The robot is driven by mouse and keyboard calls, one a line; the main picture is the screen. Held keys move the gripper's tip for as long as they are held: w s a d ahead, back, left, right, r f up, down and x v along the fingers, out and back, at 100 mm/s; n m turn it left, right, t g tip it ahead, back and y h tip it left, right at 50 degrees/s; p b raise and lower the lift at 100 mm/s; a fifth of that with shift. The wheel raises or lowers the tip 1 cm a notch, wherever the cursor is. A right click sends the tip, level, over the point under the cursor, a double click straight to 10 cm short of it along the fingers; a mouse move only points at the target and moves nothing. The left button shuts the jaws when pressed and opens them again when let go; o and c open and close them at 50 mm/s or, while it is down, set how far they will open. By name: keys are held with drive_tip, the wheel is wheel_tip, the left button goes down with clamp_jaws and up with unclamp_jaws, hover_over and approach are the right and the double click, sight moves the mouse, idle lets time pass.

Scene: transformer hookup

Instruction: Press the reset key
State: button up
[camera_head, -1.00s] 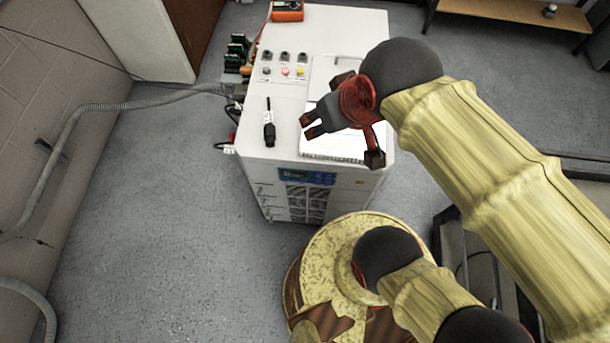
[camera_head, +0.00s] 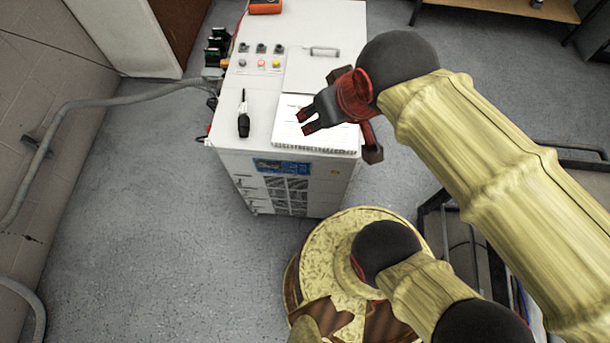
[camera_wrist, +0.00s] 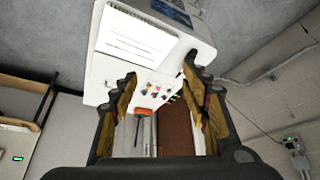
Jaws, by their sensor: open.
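A small panel of controls sits on top of a white cabinet (camera_head: 262,95). Its back row has several black knobs (camera_head: 261,48). The front row holds a pale button (camera_head: 241,63), a red button (camera_head: 261,63) and a yellow button (camera_head: 276,64). Labels are too small to read, so I cannot tell which is the reset key. The controls also show in the wrist view (camera_wrist: 152,91), between my fingers. My gripper (camera_head: 304,121) is open and empty, above the cabinet's front part, to the right of and nearer than the buttons, touching none of them.
A notepad (camera_head: 290,134) lies below my gripper. A black screwdriver (camera_head: 244,122) lies to its left. A metal handle (camera_head: 323,50) is right of the buttons. Green-black connectors (camera_head: 217,45) and a grey conduit (camera_head: 120,98) are at the left.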

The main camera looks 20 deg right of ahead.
drive_tip(key=c, duration=0.3)
idle(0.4)
